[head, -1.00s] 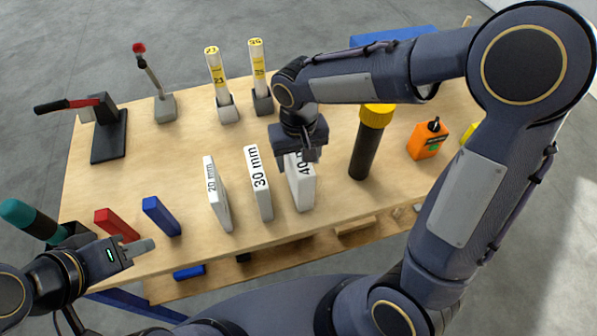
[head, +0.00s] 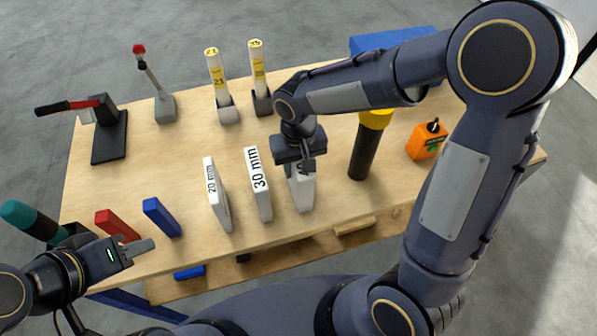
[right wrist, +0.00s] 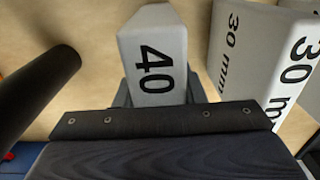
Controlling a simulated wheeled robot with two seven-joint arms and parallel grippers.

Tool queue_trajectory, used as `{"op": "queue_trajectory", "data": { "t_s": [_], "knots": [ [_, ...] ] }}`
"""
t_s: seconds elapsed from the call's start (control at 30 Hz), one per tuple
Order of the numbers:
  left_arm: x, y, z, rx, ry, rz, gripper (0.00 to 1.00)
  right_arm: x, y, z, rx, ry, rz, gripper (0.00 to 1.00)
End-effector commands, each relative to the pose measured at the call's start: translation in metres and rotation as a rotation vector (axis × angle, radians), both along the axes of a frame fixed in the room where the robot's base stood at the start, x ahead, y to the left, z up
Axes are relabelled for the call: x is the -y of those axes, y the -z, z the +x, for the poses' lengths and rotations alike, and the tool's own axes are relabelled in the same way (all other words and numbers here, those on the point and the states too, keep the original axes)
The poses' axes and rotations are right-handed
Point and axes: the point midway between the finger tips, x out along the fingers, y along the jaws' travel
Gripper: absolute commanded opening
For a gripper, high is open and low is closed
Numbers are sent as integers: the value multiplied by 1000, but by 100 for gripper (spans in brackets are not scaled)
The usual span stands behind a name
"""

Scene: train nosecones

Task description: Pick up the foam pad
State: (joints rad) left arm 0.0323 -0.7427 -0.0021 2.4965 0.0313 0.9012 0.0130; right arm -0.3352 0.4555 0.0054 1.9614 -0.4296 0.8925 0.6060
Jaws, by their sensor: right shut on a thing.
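The foam pad marked 40 (head: 302,195) is a white upright block on the wooden bench, rightmost of three white pads. My right gripper (head: 301,168) is over it from above, shut on its upper part. In the right wrist view the pad (right wrist: 154,50) sits between the fingers (right wrist: 158,92), with its "40" face showing. The pad's base appears to be on the bench. My left gripper (head: 145,247) is empty beside the bench's front left; its fingers show as one grey bar, and whether they are apart is unclear.
Close left of the held pad stand the 30 mm pad (head: 258,185) and 20 mm pad (head: 216,195). A dark cylinder with a yellow cap (head: 364,150) stands to the right. Red (head: 116,224) and blue (head: 161,217) blocks are at front left. The bench middle left is clear.

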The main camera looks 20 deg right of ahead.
Motion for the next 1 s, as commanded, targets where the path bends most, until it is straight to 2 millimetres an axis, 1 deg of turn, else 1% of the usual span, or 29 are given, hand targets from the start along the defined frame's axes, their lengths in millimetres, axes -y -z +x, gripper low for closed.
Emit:
{"op": "queue_trajectory", "data": {
  "t_s": [0.17,0.27,0.5,0.63,0.7,0.8,1.0],
  "knots": [
    [0,1,0,0,0,0,36,0,-7,1,4,1,1,10],
    [0,2,0,0,0,0,36,0,-23,1,7,0,1,10],
    [0,6,0,0,0,0,36,0,-72,1,7,0,2,10],
    [0,7,0,0,0,0,36,0,-90,1,4,-1,1,10],
    [0,7,0,0,0,0,36,0,-96,1,3,0,0,10],
    [0,7,0,0,0,0,36,0,-100,0,1,0,-1,10],
    [0,7,0,0,0,0,36,0,-101,0,0,-1,-1,10]
  ]
}}
